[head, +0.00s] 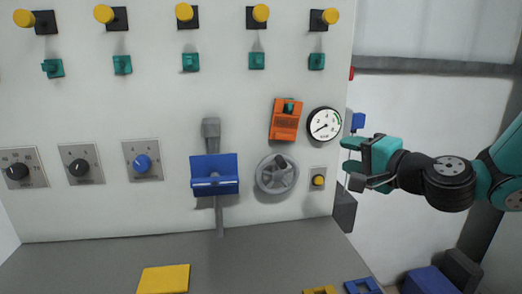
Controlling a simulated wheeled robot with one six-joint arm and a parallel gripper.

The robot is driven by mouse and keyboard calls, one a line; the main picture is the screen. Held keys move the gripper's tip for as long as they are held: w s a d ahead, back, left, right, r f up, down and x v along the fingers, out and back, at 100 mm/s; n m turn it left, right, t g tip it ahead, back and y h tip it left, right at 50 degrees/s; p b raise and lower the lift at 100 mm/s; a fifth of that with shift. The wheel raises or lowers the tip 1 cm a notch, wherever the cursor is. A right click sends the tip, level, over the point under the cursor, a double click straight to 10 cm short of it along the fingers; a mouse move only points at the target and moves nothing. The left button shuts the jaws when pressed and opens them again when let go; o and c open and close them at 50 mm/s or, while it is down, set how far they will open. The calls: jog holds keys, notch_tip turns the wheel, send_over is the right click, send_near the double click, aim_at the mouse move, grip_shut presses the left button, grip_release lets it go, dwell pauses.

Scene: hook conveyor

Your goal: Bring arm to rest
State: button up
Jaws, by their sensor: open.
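My gripper (352,166) is at the right side of the head view, in front of the panel's right edge. It is teal and dark grey, points to the left and is open, with nothing seen between its fingers. My arm reaches in from the right edge of the picture. The gripper is to the right of the round gauge (324,125) and a little higher than the small yellow button (319,180).
A white panel (100,210) carries yellow knobs (184,12), teal hooks (190,62), dials (143,163), a blue holder (214,175), an orange block (285,120) and a grey handwheel (277,174). A yellow plate (164,279) lies on the grey table (230,265). Blue boxes (430,280) stand lower right.

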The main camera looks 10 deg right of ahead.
jog(key=s+a+f+n+g+y+p, duration=0.2)
jog(key=s+a+n+g+y, duration=0.1)
jog(key=s+a+n+g, duration=1)
jog(key=s+n+g+h+p, duration=0.1)
jog(key=s+n+h, duration=0.4)
jog(key=s, duration=0.6)
jog(key=shift+s+d+f+g, duration=0.15)
jog(key=shift+s+f+g, duration=0.15)
jog(key=shift+g, duration=0.5)
dwell(4.0)
